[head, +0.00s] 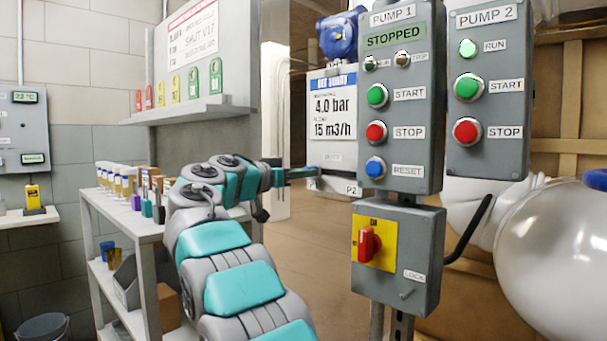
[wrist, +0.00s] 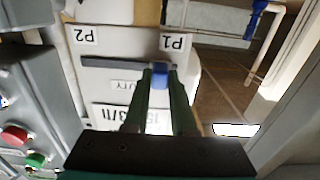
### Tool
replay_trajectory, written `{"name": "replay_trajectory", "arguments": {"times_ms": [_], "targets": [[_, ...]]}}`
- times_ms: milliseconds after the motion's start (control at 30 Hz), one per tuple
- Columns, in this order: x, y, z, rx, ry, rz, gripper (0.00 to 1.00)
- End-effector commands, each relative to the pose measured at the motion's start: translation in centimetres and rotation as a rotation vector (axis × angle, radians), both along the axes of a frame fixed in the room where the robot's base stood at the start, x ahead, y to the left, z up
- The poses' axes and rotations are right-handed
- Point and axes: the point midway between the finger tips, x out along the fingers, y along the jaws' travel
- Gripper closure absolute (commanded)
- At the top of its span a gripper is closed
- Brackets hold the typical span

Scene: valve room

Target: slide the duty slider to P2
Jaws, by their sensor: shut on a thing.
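The duty panel (head: 332,120) is a white board with a blue heading, reading 4.0 bar and 15 m3/h. Its lower part has a dark horizontal slot (wrist: 110,63), shown upside down in the wrist view. The P2 label (wrist: 86,37) is at the slot's left end there and the P1 label (wrist: 173,43) at its right end. The blue duty slider knob (wrist: 160,76) sits at the P1 end. My gripper (wrist: 160,80) is shut on this knob. In the head view my gripper (head: 312,173) hides the knob; the P2 label (head: 351,189) shows right of it.
The PUMP 1 box (head: 399,100) stands close to the right of the panel, reading STOPPED. The PUMP 2 box (head: 486,95) is beyond it. A grey box with a red rotary switch (head: 369,244) hangs below. A shelf rack (head: 125,225) stands left of my arm.

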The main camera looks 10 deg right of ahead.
Motion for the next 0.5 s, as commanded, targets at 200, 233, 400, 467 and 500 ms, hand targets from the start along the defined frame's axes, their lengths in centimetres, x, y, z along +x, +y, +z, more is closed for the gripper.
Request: {"name": "replay_trajectory", "arguments": {"times_ms": [200,233,400,467,500], "targets": [[0.01,-0.01,0.0,0.0,0.0,0.0,1.0],[0.01,0.0,-0.01,0.0,0.0,0.0,1.0],[0.0,-0.03,-0.01,0.0,0.0,0.0,1.0],[-0.07,-0.15,-0.09,0.001,-0.001,-0.002,1.0],[-0.18,-0.35,-0.18,0.003,-0.002,-0.004,1.0]]}}
